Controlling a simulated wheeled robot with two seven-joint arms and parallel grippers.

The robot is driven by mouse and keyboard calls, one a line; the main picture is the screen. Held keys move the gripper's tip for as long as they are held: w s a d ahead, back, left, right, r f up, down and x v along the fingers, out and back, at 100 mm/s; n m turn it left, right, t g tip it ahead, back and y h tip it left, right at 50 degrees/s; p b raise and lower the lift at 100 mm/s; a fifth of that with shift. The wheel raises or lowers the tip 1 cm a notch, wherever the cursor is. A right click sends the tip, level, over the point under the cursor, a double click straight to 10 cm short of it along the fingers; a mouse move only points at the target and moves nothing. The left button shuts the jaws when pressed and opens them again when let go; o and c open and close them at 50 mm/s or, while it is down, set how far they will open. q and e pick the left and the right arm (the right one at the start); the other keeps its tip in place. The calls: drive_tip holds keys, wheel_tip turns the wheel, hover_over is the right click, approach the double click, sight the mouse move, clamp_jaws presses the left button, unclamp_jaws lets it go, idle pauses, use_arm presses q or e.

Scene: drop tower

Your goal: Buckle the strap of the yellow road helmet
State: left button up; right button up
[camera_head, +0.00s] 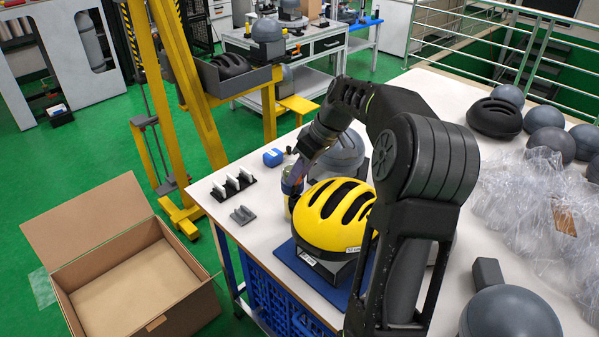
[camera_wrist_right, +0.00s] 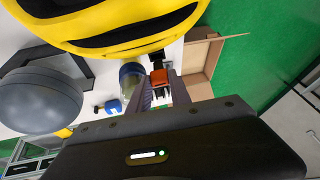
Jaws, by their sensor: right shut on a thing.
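The yellow helmet (camera_head: 335,216) sits on a dark grey headform on a blue mat (camera_head: 293,262) at the table's front left edge. In the right wrist view the helmet (camera_wrist_right: 110,32) fills the top. My right gripper (camera_head: 291,186) is low at the helmet's far left side. In the wrist view its fingers (camera_wrist_right: 160,88) are shut on a small orange-red piece (camera_wrist_right: 158,77); I cannot tell whether it belongs to the strap. The strap and buckle cannot be made out clearly. My left gripper is not in view.
A clear jar (camera_wrist_right: 131,76) stands close beside the fingers. A grey headform (camera_head: 340,155) is behind the helmet. An open carton (camera_head: 65,275) is on the floor. Plastic wrap (camera_head: 540,205) covers the right side.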

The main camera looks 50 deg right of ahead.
sight(298, 184)
drive_tip(key=shift+f, duration=0.1)
drive_tip(key=shift+f+b, duration=0.25)
drive_tip(key=shift+b, duration=0.15)
drive_tip(key=shift+f, duration=0.15)
idle(0.4)
drive_tip(key=shift+a+f+b, duration=0.2)
drive_tip(key=shift+f+b, duration=0.95)
drive_tip(key=shift+b, duration=0.05)
drive_tip(key=shift+f+b, duration=0.3)
drive_tip(key=o, duration=1.1)
drive_tip(key=shift+c, duration=0.2)
drive_tip(key=shift+r, duration=0.15)
drive_tip(key=v, duration=0.7)
drive_tip(key=shift+s+r+b, duration=0.2)
drive_tip(key=shift+r+b, duration=0.05)
drive_tip(key=shift+b, duration=0.1)
